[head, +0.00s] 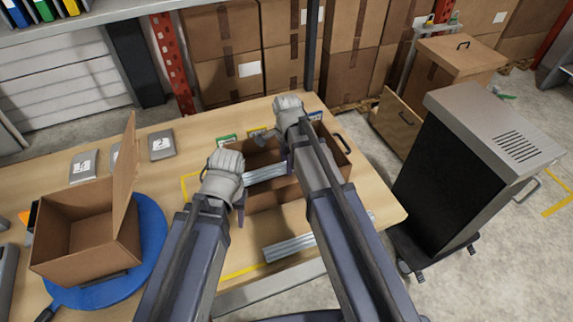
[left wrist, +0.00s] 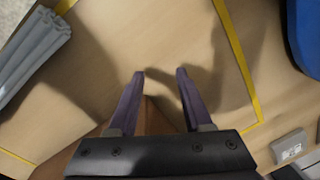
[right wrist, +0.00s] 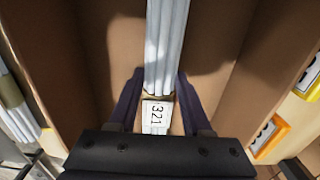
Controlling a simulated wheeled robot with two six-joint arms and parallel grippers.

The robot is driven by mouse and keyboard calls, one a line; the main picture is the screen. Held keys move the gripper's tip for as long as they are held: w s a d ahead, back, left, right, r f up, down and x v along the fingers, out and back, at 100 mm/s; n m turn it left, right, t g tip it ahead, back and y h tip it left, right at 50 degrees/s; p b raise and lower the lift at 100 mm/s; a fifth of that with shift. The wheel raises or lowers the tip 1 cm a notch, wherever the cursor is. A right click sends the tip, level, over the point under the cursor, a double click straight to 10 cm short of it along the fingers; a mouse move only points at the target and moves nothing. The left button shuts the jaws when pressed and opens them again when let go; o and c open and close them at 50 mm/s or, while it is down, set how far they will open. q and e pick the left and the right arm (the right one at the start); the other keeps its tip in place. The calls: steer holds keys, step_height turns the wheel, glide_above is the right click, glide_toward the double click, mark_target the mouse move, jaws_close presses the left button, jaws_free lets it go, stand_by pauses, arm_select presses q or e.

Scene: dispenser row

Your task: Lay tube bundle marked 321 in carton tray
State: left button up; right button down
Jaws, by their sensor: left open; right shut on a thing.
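The tube bundle marked 321 (right wrist: 166,45) is a set of pale tubes with a band and a white label (right wrist: 157,115). It lies between the fingers of my right gripper (right wrist: 158,95), which is shut on it. Brown walls of the carton tray (right wrist: 225,50) stand on both sides of the bundle. In the head view the bundle (head: 265,173) shows over the open tray (head: 341,165), partly hidden by my right arm. I cannot tell whether it touches the tray floor. My left gripper (left wrist: 160,75) is open and empty above the table, left of the tray.
Another tube bundle (head: 290,247) lies on the table in front of the tray; it also shows in the left wrist view (left wrist: 32,50). An open carton (head: 60,260) stands on a blue disc (head: 152,240) at left. Grey numbered plates (head: 161,145) lie behind. A dark cabinet (head: 470,170) stands right.

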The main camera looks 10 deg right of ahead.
arm_select(q)
steer(key=shift+f, duration=0.2)
arm_select(e)
steer(key=shift+f, duration=0.15)
steer(key=shift+c, duration=1.7)
jaws_free()
arm_select(q)
steer(key=shift+r, duration=0.2)
arm_select(e)
steer(key=shift+r, duration=0.2)
step_height(320, 180, up, 12)
steer(key=p, duration=1.2)
arm_select(q)
step_height(320, 180, up, 12)
arm_select(e)
steer(key=s+a+n, duration=0.3)
steer(key=s+n, duration=0.5)
steer(key=n, duration=0.2)
steer(key=s+a+n+h, duration=0.1)
steer(key=s+a+n, duration=0.2)
steer(key=s+n, duration=0.5)
steer(key=shift+s+a+n, duration=0.15)
steer(key=shift+s+n, duration=0.25)
steer(key=shift+n, duration=0.5)
